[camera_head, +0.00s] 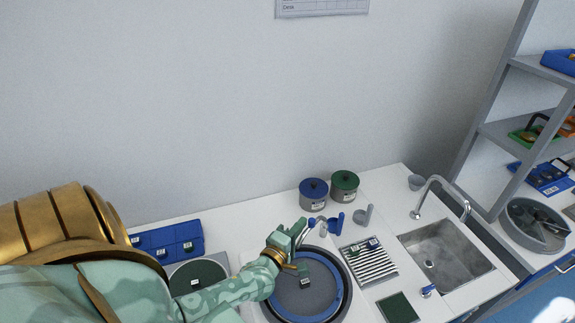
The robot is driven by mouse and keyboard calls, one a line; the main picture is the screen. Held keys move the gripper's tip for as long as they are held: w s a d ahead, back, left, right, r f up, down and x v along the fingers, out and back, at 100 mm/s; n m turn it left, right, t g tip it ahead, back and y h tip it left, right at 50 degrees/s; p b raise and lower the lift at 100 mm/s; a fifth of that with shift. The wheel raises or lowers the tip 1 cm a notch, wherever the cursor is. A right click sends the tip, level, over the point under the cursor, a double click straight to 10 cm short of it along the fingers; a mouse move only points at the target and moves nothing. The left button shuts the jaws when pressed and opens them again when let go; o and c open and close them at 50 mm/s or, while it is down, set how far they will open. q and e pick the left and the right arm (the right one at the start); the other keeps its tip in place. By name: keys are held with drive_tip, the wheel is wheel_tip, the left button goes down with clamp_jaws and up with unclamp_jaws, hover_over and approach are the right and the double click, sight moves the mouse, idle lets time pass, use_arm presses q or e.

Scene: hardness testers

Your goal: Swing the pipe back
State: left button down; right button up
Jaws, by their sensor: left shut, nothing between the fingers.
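A thin metal pipe (314,222) with a blue part (336,224) stands at the back of a round polishing wheel (309,293). The wheel has a grey disc inside a blue ring and a dark outer rim. My left gripper (301,229), mint green and gold, reaches in from the left over the wheel's back left edge. Its fingers are shut and empty, close to the left side of the pipe. I cannot tell whether they touch it. The gripper hides part of the pipe. My right gripper is out of view.
Blue-lidded (314,190) and green-lidded (345,184) jars stand behind the wheel. A blue sample tray (168,241) and another round plate (197,278) are left.

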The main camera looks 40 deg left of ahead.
use_arm(q)
drive_tip(key=shift+d+n+y+p, duration=0.35)
drive_tip(key=shift+d+n+y, duration=0.4)
drive_tip(key=shift+y, duration=0.15)
drive_tip(key=shift+w+d, duration=0.1)
drive_tip(key=shift+d, duration=0.4)
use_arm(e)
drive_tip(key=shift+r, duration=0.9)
use_arm(q)
drive_tip(key=shift+d, duration=0.1)
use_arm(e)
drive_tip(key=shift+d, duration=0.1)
use_arm(q)
drive_tip(key=shift+p, duration=0.3)
